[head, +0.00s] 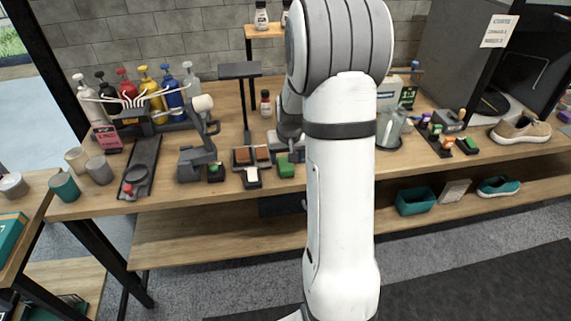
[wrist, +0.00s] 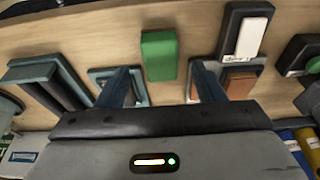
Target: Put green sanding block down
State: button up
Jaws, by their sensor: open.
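The green sanding block (head: 286,167) rests on the wooden table near the front edge, just right of a dark tray with brown blocks (head: 251,155). In the wrist view the green block (wrist: 159,56) lies ahead of and between the spread fingertips of my gripper (wrist: 161,70). Bare table shows on both sides of the block, and neither finger touches it. My gripper is open and empty. In the head view my arm hides most of the gripper.
A white-topped block (head: 252,176) and a small green-topped black item (head: 215,172) stand left along the front edge. A grey stand (head: 199,160) and a rack of bottles (head: 147,118) are farther left. A metal jug (head: 391,130) is right of my arm.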

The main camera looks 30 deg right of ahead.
jog(key=v, duration=0.6)
jog(key=s+a+r+n, duration=0.2)
jog(key=s+a+r, duration=0.5)
jog(key=s+a, duration=0.35)
jog(key=s+a+n, duration=0.1)
jog(key=s+a, duration=0.4)
jog(key=s, duration=0.7)
jog(key=shift+r+y, duration=0.4)
